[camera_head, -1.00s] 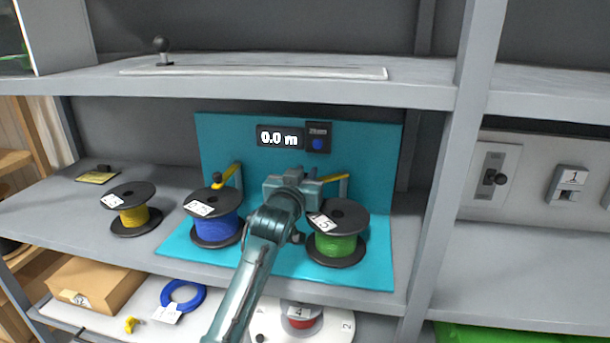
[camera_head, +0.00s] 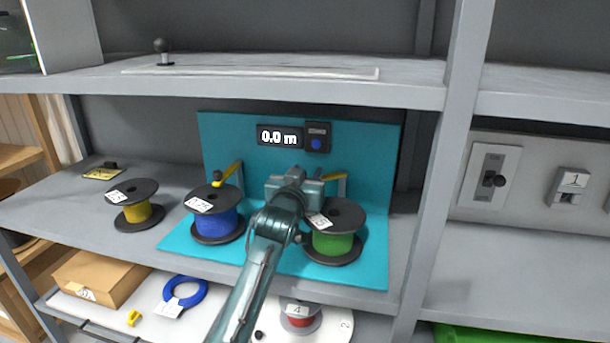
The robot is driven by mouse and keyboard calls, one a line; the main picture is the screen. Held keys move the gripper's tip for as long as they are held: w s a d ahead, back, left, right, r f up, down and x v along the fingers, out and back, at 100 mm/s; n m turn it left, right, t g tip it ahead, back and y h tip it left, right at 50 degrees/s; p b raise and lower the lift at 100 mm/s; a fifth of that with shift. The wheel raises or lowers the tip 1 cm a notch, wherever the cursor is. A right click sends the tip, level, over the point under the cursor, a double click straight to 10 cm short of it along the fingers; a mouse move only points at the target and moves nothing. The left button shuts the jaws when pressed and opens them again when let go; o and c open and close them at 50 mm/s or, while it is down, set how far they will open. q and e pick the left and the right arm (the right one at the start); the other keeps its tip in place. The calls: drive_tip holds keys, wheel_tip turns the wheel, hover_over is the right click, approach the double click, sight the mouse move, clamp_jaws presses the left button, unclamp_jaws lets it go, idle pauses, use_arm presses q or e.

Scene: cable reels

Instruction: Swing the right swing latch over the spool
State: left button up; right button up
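The green spool (camera_head: 333,243) with black flanges stands on the right of the teal stand (camera_head: 215,130). The right swing latch (camera_head: 333,176) is a yellow arm on a grey post behind this spool. The blue spool (camera_head: 219,222) stands on the left of the stand. The left swing latch (camera_head: 231,171) is yellow and points forward, its knob at the blue spool's top.
A yellow spool (camera_head: 138,212) stands left on the shelf (camera_head: 75,219). A display (camera_head: 279,137) reads 0.0 m beside a blue button (camera_head: 316,144). A grey upright (camera_head: 446,180) bounds the right side. Below lie a cardboard box (camera_head: 105,277) and a blue cable coil (camera_head: 186,293).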

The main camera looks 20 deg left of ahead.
use_arm(q)
drive_tip(key=s+b, duration=0.1)
drive_tip(key=s, duration=1.2)
drive_tip(key=shift+d, duration=0.3)
